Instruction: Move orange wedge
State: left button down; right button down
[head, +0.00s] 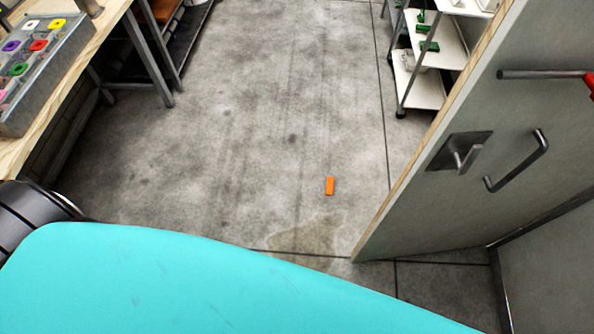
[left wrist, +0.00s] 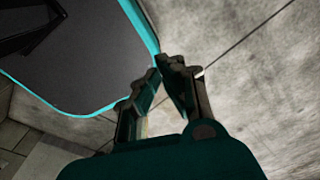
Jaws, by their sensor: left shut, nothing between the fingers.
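The orange wedge (head: 330,186) is a small block on the grey concrete floor in the head view, near the free edge of an open door. It does not show in the left wrist view. My left gripper (left wrist: 158,68) shows in the left wrist view, with its fingertips together and nothing between them. It is above the floor, next to my turquoise base. Neither gripper shows in the head view, so the distance from the left gripper to the wedge cannot be told.
A grey door (head: 440,215) with handles stands at the right, its lower corner close to the wedge. A wooden workbench (head: 98,38) with a metal tray of coloured pieces (head: 40,75) is at the left. A white shelf cart (head: 420,88) stands at the back right. The middle floor is clear.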

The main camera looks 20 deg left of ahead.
aim_at(329, 181)
jog(key=u, duration=0.25)
jog(key=i+j+z, duration=0.1)
jog(key=z, duration=0.4)
jog(key=j+z, duration=0.1)
jog(key=z, duration=0.4)
jog(key=i+j+z, duration=0.1)
jog(key=z, duration=0.4)
jog(key=j+z, duration=0.2)
jog(key=z, duration=0.3)
